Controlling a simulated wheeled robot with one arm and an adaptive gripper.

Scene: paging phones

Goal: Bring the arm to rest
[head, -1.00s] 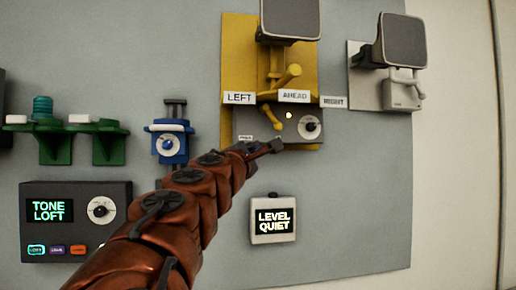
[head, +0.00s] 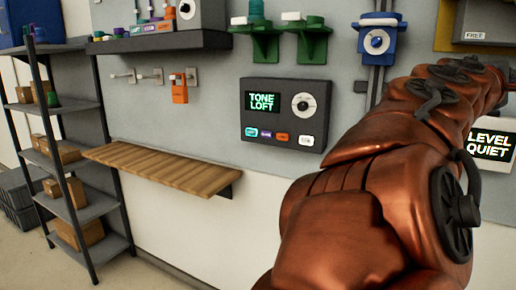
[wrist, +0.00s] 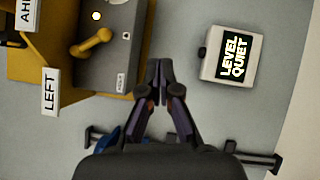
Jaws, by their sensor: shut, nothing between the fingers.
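My gripper (wrist: 159,70) shows in the wrist view with its two dark fingers together and nothing between them. It is in front of the grey wall panel, between the yellow-framed phone unit (wrist: 110,45) on the left and the white "LEVEL QUIET" box (wrist: 232,57) on the right. In the head view my copper arm reaches up and right across the picture, and the fingertips are hidden or out of frame. The "LEVEL QUIET" box also shows there at the right edge (head: 490,140), partly behind my arm.
A dark "TONE LOFT" box (head: 284,110) hangs on the panel left of my arm. A wooden shelf (head: 165,168) juts out lower left, and a shelving rack (head: 75,150) stands at far left. A blue unit (head: 376,42) is above my arm. Open floor lies at lower left.

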